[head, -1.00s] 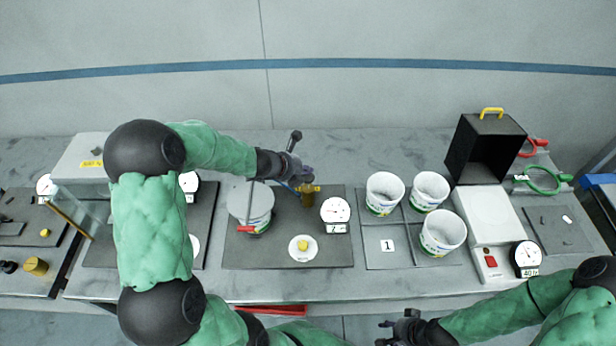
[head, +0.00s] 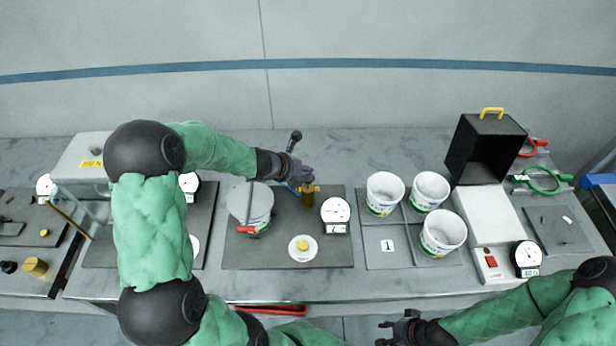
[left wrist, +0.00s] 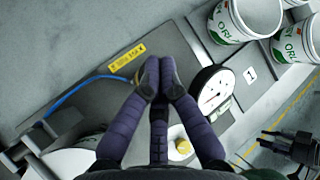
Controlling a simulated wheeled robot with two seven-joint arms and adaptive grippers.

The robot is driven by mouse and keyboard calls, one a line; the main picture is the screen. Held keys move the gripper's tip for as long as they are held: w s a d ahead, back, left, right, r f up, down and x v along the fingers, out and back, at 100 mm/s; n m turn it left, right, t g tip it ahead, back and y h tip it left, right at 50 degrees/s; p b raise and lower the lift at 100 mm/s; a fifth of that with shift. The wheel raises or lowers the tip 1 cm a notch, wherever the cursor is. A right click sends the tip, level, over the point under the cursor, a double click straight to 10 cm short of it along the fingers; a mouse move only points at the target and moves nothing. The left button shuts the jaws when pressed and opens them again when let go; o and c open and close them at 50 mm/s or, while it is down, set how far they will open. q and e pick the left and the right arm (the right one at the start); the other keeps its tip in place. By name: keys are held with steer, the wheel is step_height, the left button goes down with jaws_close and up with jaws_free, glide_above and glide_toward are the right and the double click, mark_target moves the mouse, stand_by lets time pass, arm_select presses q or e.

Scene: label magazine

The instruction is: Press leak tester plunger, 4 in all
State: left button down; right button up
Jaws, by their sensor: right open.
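The leak tester is a dark plate (head: 275,258) with a white tub (head: 250,203) at its left, a round gauge (head: 335,211) and a yellow button on a white disc (head: 303,246). A brass plunger (head: 309,198) stands at its back. My left gripper (head: 305,176) is just above and behind the plunger; contact cannot be told. In the left wrist view its fingertips (left wrist: 158,70) meet with nothing visible between them, and the plunger is hidden there. The gauge (left wrist: 212,90) shows beside the fingers. My right gripper (head: 388,332) is open and empty in front of the bench.
Several white tubs (head: 443,231) stand in a divided tray (head: 385,262) right of the tester. Further right are an open black box (head: 488,148) and a second gauge (head: 526,256). A blue hose (left wrist: 75,92) runs behind the fingers. Bare bench lies behind the tray.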

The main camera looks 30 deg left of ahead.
mark_target(305, 179)
arm_select(q)
steer(key=shift+f, duration=0.4)
steer(key=shift+s+f+b, duration=0.1)
steer(key=shift+f+b, duration=1.8)
steer(key=shift+b, duration=0.05)
stand_by(1.8)
steer(key=shift+r, duration=0.15)
steer(key=shift+r+p, duration=2.2)
step_height(305, 179, up, 5)
steer(key=p, duration=0.5)
stand_by(0.8)
